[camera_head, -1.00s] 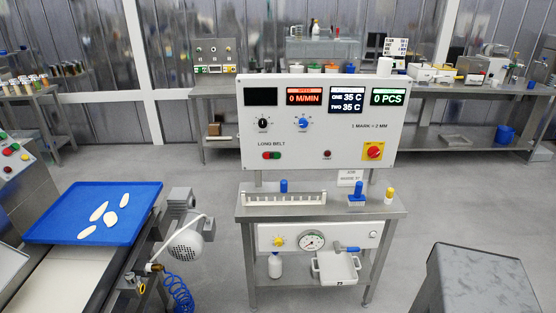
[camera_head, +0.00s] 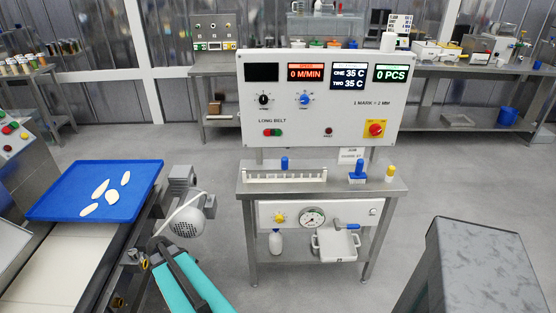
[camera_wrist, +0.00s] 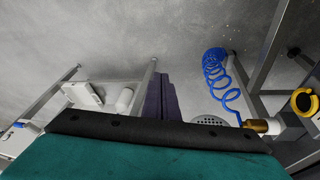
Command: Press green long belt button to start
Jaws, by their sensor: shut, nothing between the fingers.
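The control panel (camera_head: 350,112) stands upright in the middle of the head view. Under its LONG BELT label are a red button and, just right of it, the green long belt button (camera_head: 278,132). My teal and black arm shows at the bottom left of the head view, well below and left of the buttons. In the wrist view my gripper (camera_wrist: 160,92) has dark fingers pointing away, together and empty, over the grey floor. It is apart from the panel; the buttons are out of the wrist view.
A steel table (camera_head: 385,187) under the panel carries a white rack and blue-topped items. A blue tray (camera_head: 45,208) with pasta pieces is at left, with a motor (camera_head: 187,222) beside it. A grey block (camera_head: 480,265) stands at right. Open floor lies around the table.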

